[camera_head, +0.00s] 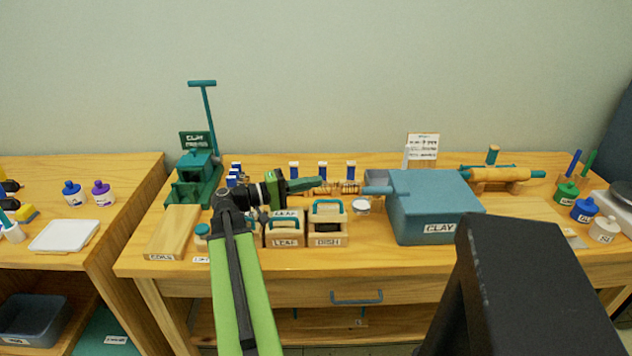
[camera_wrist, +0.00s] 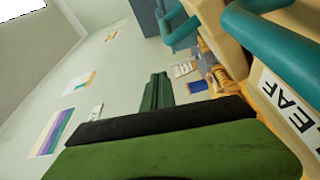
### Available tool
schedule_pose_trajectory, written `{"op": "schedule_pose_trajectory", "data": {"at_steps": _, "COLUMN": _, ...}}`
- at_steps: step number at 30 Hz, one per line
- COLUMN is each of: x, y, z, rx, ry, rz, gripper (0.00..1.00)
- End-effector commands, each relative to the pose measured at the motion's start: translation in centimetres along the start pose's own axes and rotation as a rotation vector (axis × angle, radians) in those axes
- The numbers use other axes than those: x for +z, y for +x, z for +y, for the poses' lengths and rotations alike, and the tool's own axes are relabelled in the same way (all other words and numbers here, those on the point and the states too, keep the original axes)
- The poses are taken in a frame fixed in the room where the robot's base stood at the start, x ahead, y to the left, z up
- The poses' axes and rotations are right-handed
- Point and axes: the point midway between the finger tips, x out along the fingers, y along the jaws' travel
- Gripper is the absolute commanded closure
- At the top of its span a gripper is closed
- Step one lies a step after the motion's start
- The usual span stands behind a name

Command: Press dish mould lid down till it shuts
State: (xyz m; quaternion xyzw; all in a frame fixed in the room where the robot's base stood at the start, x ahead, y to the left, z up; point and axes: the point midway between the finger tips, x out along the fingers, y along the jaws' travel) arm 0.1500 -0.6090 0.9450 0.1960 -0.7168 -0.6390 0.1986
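The dish mould (camera_head: 328,240) is a small wooden box labelled DISH near the table's front edge. Its lid carries a teal handle (camera_head: 328,203); a dark gap shows below it, so the lid looks raised. My gripper (camera_head: 318,183) points right, above and behind the moulds, apart from the dish mould's handle. Its fingers look closed together, with nothing between them; they also show in the wrist view (camera_wrist: 155,92). In the wrist view a teal handle (camera_wrist: 180,25), likely the dish mould's, stands beyond the leaf mould.
The leaf mould (camera_head: 286,241) stands directly left of the dish mould, close below my wrist. A blue CLAY box (camera_head: 437,205) stands to the right. A wooden board (camera_head: 174,231) and a clay press (camera_head: 194,180) are left.

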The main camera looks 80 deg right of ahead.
Motion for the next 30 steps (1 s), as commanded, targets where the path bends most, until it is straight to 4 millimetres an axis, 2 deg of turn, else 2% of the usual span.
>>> {"op": "schedule_pose_trajectory", "data": {"at_steps": 9, "x": 0.4, "y": -1.3, "z": -0.1, "rx": -0.001, "ry": 0.000, "rz": 0.014, "gripper": 1.00}}
{"op": "schedule_pose_trajectory", "data": {"at_steps": 23, "x": 0.3, "y": -1.8, "z": 0.2, "rx": -0.002, "ry": 0.000, "rz": 0.021, "gripper": 1.00}}
{"op": "schedule_pose_trajectory", "data": {"at_steps": 26, "x": 0.1, "y": -1.9, "z": 1.3, "rx": -0.002, "ry": 0.001, "rz": 0.023, "gripper": 1.00}}
{"op": "schedule_pose_trajectory", "data": {"at_steps": 30, "x": -0.2, "y": -2.1, "z": 4.0, "rx": -0.003, "ry": 0.001, "rz": 0.027, "gripper": 1.00}}
